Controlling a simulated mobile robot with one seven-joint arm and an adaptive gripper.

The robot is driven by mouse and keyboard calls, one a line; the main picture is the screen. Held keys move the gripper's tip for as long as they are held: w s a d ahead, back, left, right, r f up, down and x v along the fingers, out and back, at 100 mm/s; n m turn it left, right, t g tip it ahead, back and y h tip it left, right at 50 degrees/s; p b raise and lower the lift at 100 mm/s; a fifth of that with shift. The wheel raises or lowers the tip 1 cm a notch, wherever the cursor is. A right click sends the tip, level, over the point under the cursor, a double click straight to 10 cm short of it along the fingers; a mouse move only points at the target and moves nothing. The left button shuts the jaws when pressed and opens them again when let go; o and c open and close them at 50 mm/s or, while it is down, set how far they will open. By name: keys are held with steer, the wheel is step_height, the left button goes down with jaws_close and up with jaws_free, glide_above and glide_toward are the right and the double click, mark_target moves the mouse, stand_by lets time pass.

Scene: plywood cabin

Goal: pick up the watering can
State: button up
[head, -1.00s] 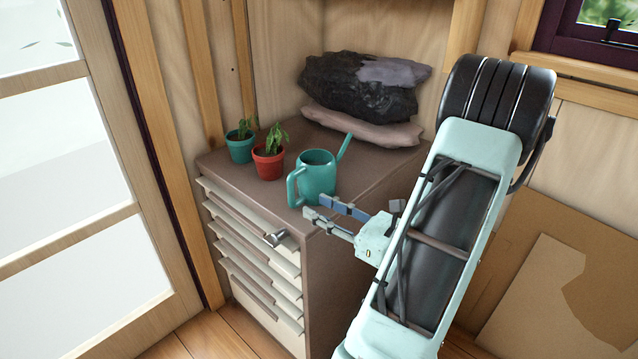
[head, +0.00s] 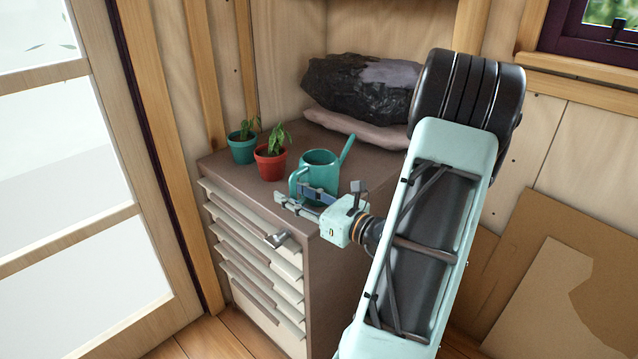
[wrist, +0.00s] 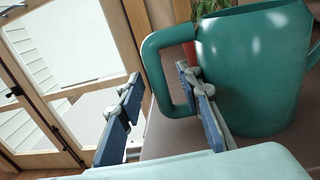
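The teal watering can (head: 322,172) stands upright on the cabinet top near its front edge, spout to the back right. Its handle (head: 294,181) faces the front left. My gripper (head: 290,192) is open and low at the handle side, partly covering the can's lower body. In the wrist view the can (wrist: 255,75) fills the right side. There the handle's outer bar (wrist: 154,75) appears between the two separated fingers of my gripper (wrist: 158,76). The right finger overlaps the handle opening; whether it touches the can I cannot tell.
The drawer cabinet (head: 225,175) has a teal pot (head: 242,150) and a red pot (head: 270,166) with plants, left of the can. A dark sack (head: 355,90) lies on a pale one (head: 365,132) at the back. A glazed door (head: 70,220) stands left.

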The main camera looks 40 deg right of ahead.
jaws_close()
steer(key=shift+r, duration=0.1)
stand_by(0.4)
